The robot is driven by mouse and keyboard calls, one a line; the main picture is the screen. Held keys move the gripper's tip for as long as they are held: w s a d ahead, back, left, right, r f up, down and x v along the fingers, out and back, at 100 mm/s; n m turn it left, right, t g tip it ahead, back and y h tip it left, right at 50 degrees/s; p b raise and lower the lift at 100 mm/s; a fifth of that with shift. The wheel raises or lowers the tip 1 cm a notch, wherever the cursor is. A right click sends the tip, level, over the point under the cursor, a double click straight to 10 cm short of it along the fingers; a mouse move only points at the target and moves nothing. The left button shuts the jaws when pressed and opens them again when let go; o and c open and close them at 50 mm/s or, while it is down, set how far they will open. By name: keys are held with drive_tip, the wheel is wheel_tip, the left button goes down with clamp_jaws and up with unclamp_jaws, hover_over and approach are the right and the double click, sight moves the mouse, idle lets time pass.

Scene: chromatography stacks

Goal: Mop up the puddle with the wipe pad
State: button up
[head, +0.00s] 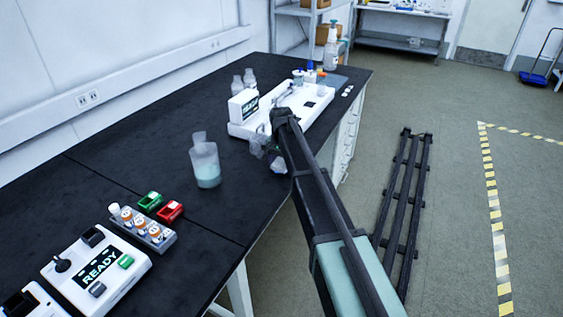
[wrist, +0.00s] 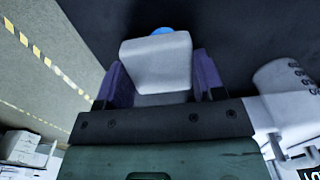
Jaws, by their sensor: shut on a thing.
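My gripper (wrist: 157,88) has its purple fingers on both sides of a pale grey-white block, the wipe pad (wrist: 156,62), and is shut on it. In the head view my gripper (head: 270,150) is over the right edge of the black bench, just in front of a long white instrument. The pad is mostly hidden by the arm there. A small blue patch (wrist: 162,30) shows just past the pad in the wrist view; I cannot tell whether it is the puddle. No puddle shows clearly in the head view.
A beaker of pale green liquid (head: 206,165) stands left of my gripper. The white instrument (head: 300,112) lies behind it. A vial rack (head: 143,228), green and red blocks, and a READY device (head: 98,268) are at front left. A dark slatted frame (head: 404,195) lies on the floor.

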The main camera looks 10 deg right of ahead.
drive_tip(key=shift+f, duration=0.1)
drive_tip(key=shift+f, duration=0.2)
idle(0.4)
drive_tip(key=shift+w+a, duration=0.6)
drive_tip(key=shift+a, duration=0.2)
drive_tip(key=shift+s+d, duration=0.65)
drive_tip(key=shift+d, duration=0.15)
drive_tip(key=shift+s+d, duration=0.6)
drive_tip(key=shift+d, duration=0.2)
